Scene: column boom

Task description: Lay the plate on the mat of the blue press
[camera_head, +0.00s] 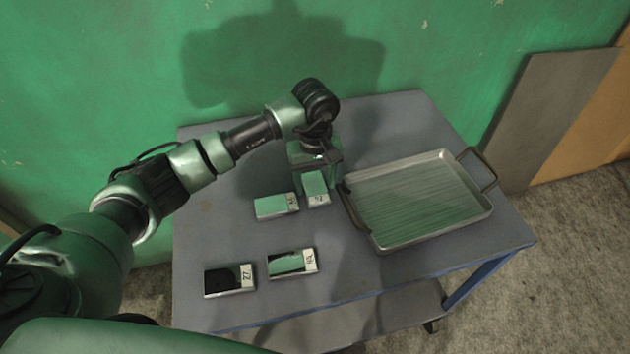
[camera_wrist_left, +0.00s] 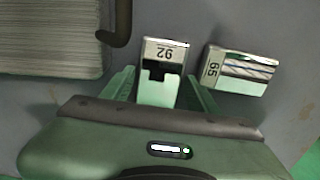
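Several small shiny blocks with numbered labels lie on the grey cart top; I cannot tell which is the plate. The block labelled 92 (camera_head: 315,186) is under my left gripper (camera_head: 317,175). In the left wrist view this block (camera_wrist_left: 161,72) lies between the two green fingers of my left gripper (camera_wrist_left: 161,85), which stand apart at its sides with narrow gaps. The block labelled 65 (camera_head: 276,207) is beside it and also shows in the left wrist view (camera_wrist_left: 240,70). No blue press or mat is in view. My right gripper is not in view.
A metal tray with handles (camera_head: 487,212) covers the right part of the cart top (camera_head: 215,225). Two more labelled blocks, one on the left (camera_head: 229,280) and one to its right (camera_head: 292,263), lie near the front edge. A green wall (camera_head: 130,60) stands behind.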

